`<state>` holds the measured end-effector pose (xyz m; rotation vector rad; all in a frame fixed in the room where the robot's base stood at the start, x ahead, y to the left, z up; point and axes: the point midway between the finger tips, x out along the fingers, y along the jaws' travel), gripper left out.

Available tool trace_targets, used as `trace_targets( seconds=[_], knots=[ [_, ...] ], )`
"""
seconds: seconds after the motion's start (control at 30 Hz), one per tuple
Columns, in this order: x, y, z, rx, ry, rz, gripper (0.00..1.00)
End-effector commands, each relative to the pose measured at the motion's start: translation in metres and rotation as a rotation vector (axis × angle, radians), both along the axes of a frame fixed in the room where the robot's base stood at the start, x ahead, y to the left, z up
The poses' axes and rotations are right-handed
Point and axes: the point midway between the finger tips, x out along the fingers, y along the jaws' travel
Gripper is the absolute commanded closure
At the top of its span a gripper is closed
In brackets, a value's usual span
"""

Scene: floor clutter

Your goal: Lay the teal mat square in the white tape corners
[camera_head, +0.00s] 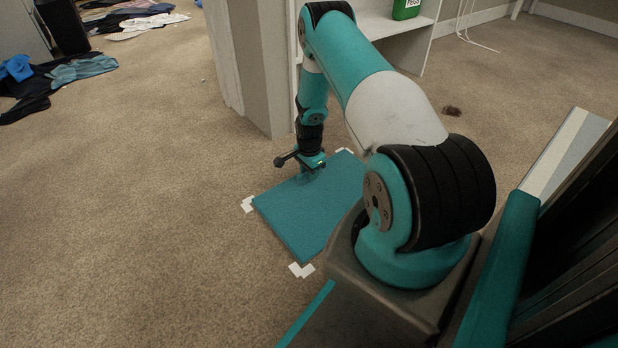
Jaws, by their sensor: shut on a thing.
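The teal mat (292,218) lies on the carpet, or very close to it, in front of my base. White tape corners show at its left corner (248,204), its near corner (301,270) and its far corner (344,151). The mat's edges run close to these marks. The fourth corner is hidden behind my arm. My gripper (308,176) points down at the mat's far left edge and is shut on it. The fingertips are small and partly dark in this view.
A grey wall end (262,80) and a white shelf (372,25) with a green container (406,8) stand just behind the mat. Clothes (60,75) lie at the far left. A small dark brown clump (452,111) lies at the right. The carpet left of the mat is clear.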

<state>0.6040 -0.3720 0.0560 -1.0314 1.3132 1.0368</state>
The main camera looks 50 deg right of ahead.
Motion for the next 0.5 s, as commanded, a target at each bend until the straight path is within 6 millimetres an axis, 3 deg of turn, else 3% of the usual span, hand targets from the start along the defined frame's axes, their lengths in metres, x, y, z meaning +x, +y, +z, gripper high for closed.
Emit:
trace_targets(
  seconds=[0.33,0.37,0.43,0.5],
  knots=[
    [0.0001,-0.0004,-0.0039,0.0,-0.001,0.0,0.98],
    [0.0001,-0.0003,-0.0036,0.0,-0.001,0.0,0.7],
    [0.0001,-0.0003,-0.0031,0.0,-0.001,0.0,0.54],
    [0.0001,-0.0004,-0.0031,0.0,-0.001,0.0,0.49]
  ],
)
